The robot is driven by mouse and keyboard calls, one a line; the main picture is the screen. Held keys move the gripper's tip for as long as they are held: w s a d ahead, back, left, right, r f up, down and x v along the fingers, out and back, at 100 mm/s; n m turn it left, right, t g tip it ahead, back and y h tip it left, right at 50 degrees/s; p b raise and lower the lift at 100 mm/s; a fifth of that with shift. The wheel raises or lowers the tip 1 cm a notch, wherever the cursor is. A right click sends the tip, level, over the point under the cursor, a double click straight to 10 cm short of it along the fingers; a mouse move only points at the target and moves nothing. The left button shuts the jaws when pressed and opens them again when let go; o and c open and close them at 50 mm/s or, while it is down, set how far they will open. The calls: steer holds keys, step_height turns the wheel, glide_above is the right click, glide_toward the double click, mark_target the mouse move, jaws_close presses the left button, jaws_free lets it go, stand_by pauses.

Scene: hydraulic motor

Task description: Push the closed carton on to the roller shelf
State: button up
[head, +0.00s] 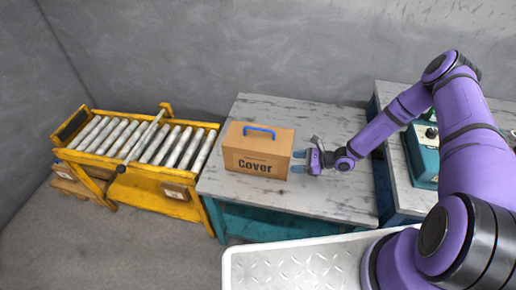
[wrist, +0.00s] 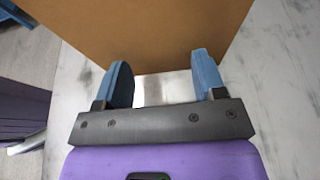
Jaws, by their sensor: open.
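The closed carton (head: 258,150) is a brown box with a blue handle on top and the word "Cover" on its front. It stands upright on the left part of the grey table (head: 318,122). My gripper (head: 299,162) is at the carton's right side, with its fingers pointing at it. In the wrist view my gripper (wrist: 163,82) has two blue fingers spread apart with nothing between them. The carton's brown side (wrist: 150,30) fills the top of that view, close to the fingertips; I cannot tell if they touch. The roller shelf (head: 128,152) is a yellow frame with metal rollers, left of the table.
A narrow gap separates the roller shelf from the table's left edge. A teal machine (head: 424,150) stands on another bench at the right. The table behind the carton is clear.

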steer(key=shift+w+a, duration=0.45)
steer(key=shift+a, duration=0.8)
steer(key=shift+w+a, duration=0.5)
steer(key=shift+a, duration=0.8)
steer(key=shift+w+a, duration=0.45)
steer(key=shift+a, duration=0.8)
steer(key=shift+w+a, duration=0.5)
steer(key=shift+a, duration=0.75)
steer(key=shift+w+a, duration=0.45)
steer(key=shift+a, duration=0.75)
steer(key=shift+w+a, duration=0.5)
steer(key=shift+a, duration=0.85)
steer(key=shift+w+a, duration=0.5)
steer(key=shift+a, duration=0.7)
steer(key=shift+w+a, duration=0.45)
steer(key=shift+a, duration=0.75)
steer(key=shift+w+a, duration=0.5)
steer(key=shift+a, duration=0.85)
